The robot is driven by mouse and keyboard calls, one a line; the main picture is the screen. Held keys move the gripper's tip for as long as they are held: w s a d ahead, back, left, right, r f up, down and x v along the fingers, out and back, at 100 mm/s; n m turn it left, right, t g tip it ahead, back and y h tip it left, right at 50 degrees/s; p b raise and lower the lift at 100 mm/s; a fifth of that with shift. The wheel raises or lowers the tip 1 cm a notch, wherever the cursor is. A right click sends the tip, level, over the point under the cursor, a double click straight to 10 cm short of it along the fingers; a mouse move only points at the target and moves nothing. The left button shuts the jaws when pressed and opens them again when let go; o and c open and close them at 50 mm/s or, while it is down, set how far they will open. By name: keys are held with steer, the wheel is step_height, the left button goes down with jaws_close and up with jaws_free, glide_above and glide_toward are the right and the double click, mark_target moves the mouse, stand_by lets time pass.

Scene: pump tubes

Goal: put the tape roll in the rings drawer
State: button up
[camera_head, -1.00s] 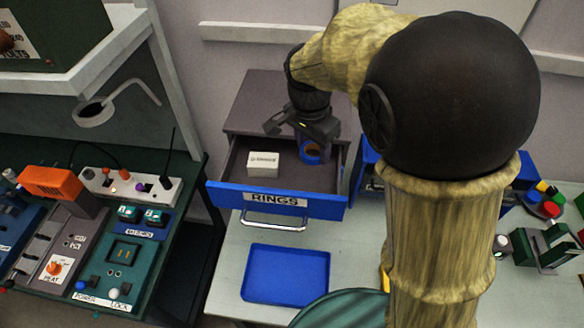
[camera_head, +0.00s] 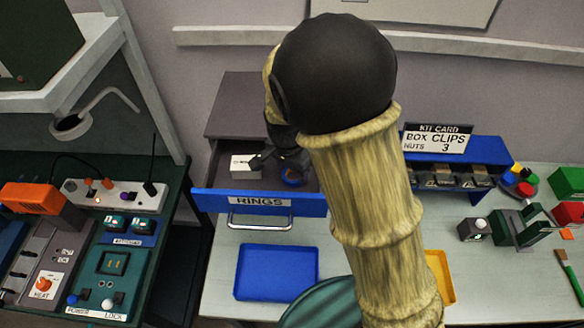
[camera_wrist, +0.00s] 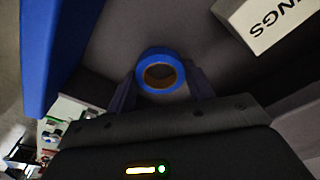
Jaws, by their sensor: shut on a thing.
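The tape roll, a blue ring with a brownish inner core, shows between my gripper's fingers in the wrist view (camera_wrist: 161,72). It also shows low in the open drawer in the head view (camera_head: 292,178). My gripper (camera_wrist: 160,88) is shut on the tape roll, one finger on each side. The rings drawer (camera_head: 258,203) has a blue front labelled RINGS and is pulled out of a grey cabinet. My gripper is inside the drawer's opening. Whether the roll touches the drawer floor is hard to tell.
A white box (camera_head: 244,162) lies in the drawer left of the roll; it also shows in the wrist view (camera_wrist: 264,20). A blue tray (camera_head: 276,272) lies on the table before the drawer. A blue rack (camera_head: 455,155) with bins stands to the right.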

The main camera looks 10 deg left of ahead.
mark_target(289, 179)
steer(key=shift+f, duration=0.15)
steer(key=o, duration=1)
steer(key=shift+c, duration=0.2)
step_height(289, 179, up, 12)
steer(key=s+b, duration=0.1)
steer(key=b, duration=0.1)
steer(key=shift+s+a, duration=0.15)
steer(key=shift+a, duration=0.25)
